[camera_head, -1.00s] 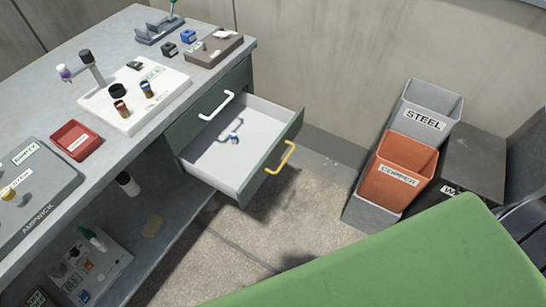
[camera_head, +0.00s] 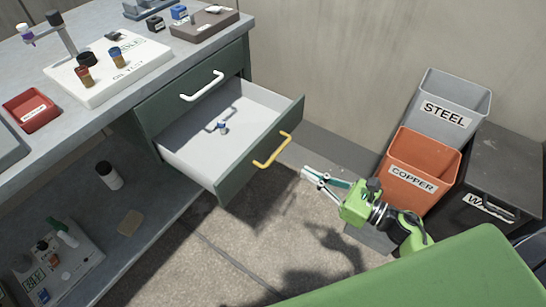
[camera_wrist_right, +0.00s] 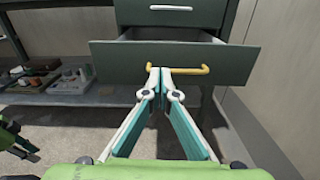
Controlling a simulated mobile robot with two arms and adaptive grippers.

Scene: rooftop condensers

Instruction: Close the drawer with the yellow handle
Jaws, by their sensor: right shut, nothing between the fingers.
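The drawer with the yellow handle (camera_head: 262,152) is pulled out of the green cabinet under the bench. The yellow handle (camera_head: 272,150) is on its front and also shows in the right wrist view (camera_wrist_right: 192,70). A small item lies inside the drawer. My right gripper (camera_head: 306,172) is shut and empty, to the right of the handle in the head view. In the right wrist view its fingertips (camera_wrist_right: 160,70) overlap the left part of the handle; contact cannot be told. My left gripper does not show in the head view; a green arm part shows at the wrist view's left edge.
Above the open drawer is a shut drawer with a white handle (camera_head: 202,86). STEEL (camera_head: 455,92) and COPPER (camera_head: 427,150) bins and a dark bin (camera_head: 505,165) stand at the right by the wall. The bench top (camera_head: 120,85) holds several items. Floor before the drawer is clear.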

